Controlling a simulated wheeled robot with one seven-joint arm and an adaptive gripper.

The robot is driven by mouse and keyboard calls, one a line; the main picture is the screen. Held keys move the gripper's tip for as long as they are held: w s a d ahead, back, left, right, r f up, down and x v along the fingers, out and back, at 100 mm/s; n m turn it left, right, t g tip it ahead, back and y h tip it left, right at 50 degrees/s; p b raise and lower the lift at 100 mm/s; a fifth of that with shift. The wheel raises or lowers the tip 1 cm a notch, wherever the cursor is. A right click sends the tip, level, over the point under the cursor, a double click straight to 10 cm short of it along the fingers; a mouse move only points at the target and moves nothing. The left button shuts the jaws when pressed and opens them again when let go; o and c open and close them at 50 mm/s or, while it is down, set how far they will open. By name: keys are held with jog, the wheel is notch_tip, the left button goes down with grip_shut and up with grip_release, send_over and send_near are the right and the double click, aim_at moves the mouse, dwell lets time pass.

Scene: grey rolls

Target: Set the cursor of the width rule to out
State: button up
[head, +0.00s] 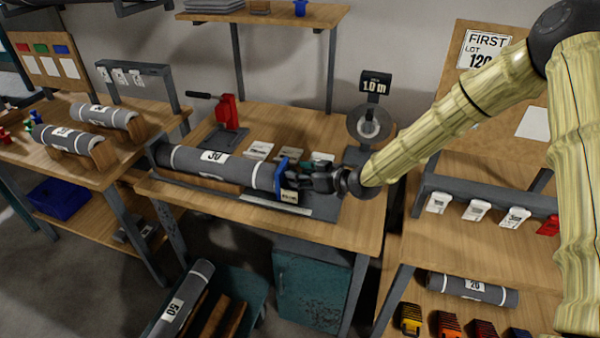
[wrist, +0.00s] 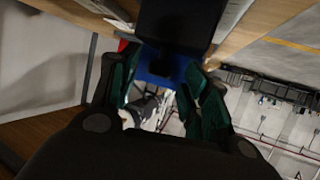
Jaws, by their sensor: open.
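A grey roll marked 30 (head: 215,165) lies in a wooden cradle on the middle bench. A blue upright piece (head: 282,178), which looks like the cursor of the width rule, stands at the roll's right end, with a small pale label (head: 289,197) below it. A pale strip (head: 270,207), probably the rule, runs along the bench front. My gripper (head: 302,181) is open just right of the blue piece. In the wrist view blue (wrist: 155,66) shows between the green-padded fingers, partly behind a dark block (wrist: 180,22). I cannot tell whether the fingers touch it.
A red press (head: 226,112) and several small cards (head: 285,152) lie behind the roll. A dial stand marked 1.0 m (head: 375,85) rises behind my gripper. A shelf (head: 450,190) with white tags stands right. The bench's front right corner is clear.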

jog(key=shift+w+a+f, duration=0.15)
jog(key=shift+a, duration=0.05)
grip_shut()
jog(key=shift+d, duration=0.1)
jog(key=s+d, duration=0.2)
jog(key=d, duration=0.6)
jog(key=shift+s+d, duration=0.3)
grip_release()
